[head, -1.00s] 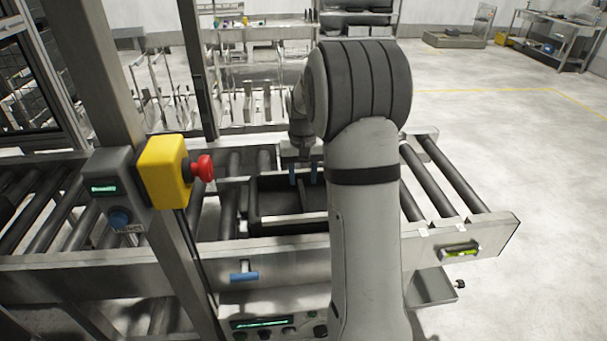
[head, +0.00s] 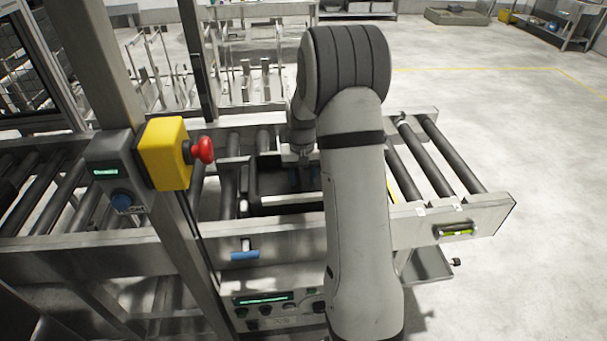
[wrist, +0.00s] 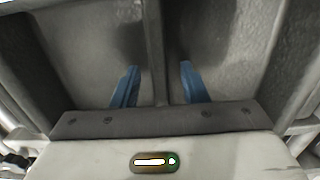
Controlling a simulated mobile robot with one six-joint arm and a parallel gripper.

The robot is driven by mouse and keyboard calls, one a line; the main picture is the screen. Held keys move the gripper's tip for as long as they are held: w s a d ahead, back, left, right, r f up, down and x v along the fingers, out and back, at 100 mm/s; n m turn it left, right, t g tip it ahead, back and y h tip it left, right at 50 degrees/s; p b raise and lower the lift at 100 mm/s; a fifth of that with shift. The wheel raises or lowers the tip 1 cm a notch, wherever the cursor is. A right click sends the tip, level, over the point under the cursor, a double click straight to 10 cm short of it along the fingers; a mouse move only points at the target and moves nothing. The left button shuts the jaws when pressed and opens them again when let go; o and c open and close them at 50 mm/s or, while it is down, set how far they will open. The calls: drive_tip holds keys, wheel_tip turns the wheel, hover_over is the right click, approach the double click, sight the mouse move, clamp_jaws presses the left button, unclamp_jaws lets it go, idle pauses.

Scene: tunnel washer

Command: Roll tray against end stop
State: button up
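A black tray (head: 270,181) with a light front rim lies on the roller conveyor (head: 240,195) in the head view. My arm hides its right part. My gripper (head: 301,178) points down into the tray, its blue fingers partly below the rim. My gripper's fingers (wrist: 160,85) are apart, one on each side of the divider, with gaps. I cannot pick out the end stop for sure; my arm covers the conveyor just right of the tray.
A yellow box with a red emergency button (head: 203,150) on a steel post (head: 98,75) stands left of the tray. A blue handle (head: 244,252) and a control panel (head: 265,300) are on the near side. The rollers at the right end (head: 450,160) are bare.

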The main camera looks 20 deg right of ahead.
sight(302, 176)
clamp_jaws()
unclamp_jaws()
idle(0.4)
wheel_tip(302, 176, up, 8)
drive_tip(key=shift+f+b, duration=0.1)
drive_tip(key=shift+b, duration=0.55)
drive_tip(key=s+a+r+n+t, duration=0.1)
drive_tip(key=s+a+r, duration=0.3)
drive_tip(key=s, duration=0.2)
drive_tip(key=s+a+r+t, duration=0.1)
drive_tip(key=s+a+r, duration=0.2)
drive_tip(key=s+r, duration=0.15)
drive_tip(key=s+a, duration=0.1)
drive_tip(key=s, duration=0.4)
drive_tip(key=s+a+n, duration=0.1)
drive_tip(key=s+a, duration=0.1)
drive_tip(key=s, duration=0.4)
drive_tip(key=s+a+n+t, duration=0.1)
drive_tip(key=s+a, duration=0.1)
drive_tip(key=s, duration=0.3)
drive_tip(key=shift+s+a+f, duration=0.25)
drive_tip(key=shift+s+f, duration=0.05)
